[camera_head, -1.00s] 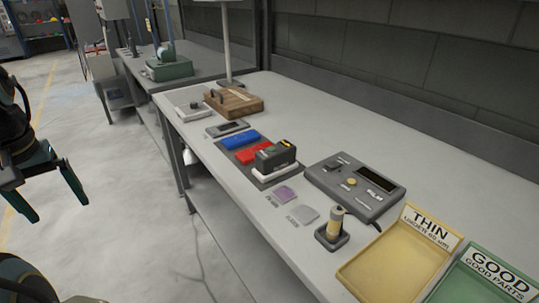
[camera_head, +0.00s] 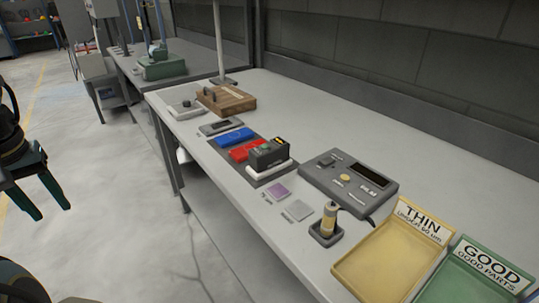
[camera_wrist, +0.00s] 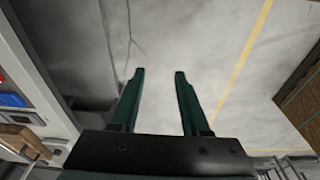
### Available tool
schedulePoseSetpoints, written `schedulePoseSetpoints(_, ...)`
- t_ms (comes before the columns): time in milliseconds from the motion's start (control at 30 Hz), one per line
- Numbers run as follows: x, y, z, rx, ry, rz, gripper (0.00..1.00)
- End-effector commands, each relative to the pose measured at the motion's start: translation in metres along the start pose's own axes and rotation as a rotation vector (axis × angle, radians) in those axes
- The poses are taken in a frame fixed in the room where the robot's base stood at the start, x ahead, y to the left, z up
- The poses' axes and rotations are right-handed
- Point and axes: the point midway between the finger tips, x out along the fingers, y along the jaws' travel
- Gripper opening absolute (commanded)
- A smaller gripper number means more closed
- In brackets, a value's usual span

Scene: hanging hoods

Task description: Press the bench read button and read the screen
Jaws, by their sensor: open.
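A grey bench instrument (camera_head: 318,180) sits on the light bench. It has a round yellow button (camera_head: 345,177) and a dark screen (camera_head: 369,175) towards its back right. Faint pale marks show on the screen, too small to read. A probe (camera_head: 329,218) with a tan body stands upright in a dark holder beside the instrument, with a cable. My gripper (camera_head: 53,211) is at the far left over the floor, well away from the bench. In the wrist view, its green fingers (camera_wrist: 160,73) are apart with nothing between them.
A yellow THIN tray (camera_head: 390,262) and a green GOOD tray (camera_head: 475,280) lie at the near right. Bare floor surrounds my gripper.

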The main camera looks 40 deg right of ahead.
Motion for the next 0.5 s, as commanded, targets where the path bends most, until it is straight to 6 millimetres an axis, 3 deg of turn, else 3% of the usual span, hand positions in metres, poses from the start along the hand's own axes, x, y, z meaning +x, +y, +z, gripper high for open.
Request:
schedulePoseSetpoints(33, 0.0, 0.0, 0.0, 0.0, 0.0, 0.0, 0.4)
schedulePoseSetpoints(367, 0.0, 0.0, 0.0, 0.0, 0.0, 0.0, 0.02)
schedulePoseSetpoints(500, 0.0, 0.0, 0.0, 0.0, 0.0, 0.0, 0.0)
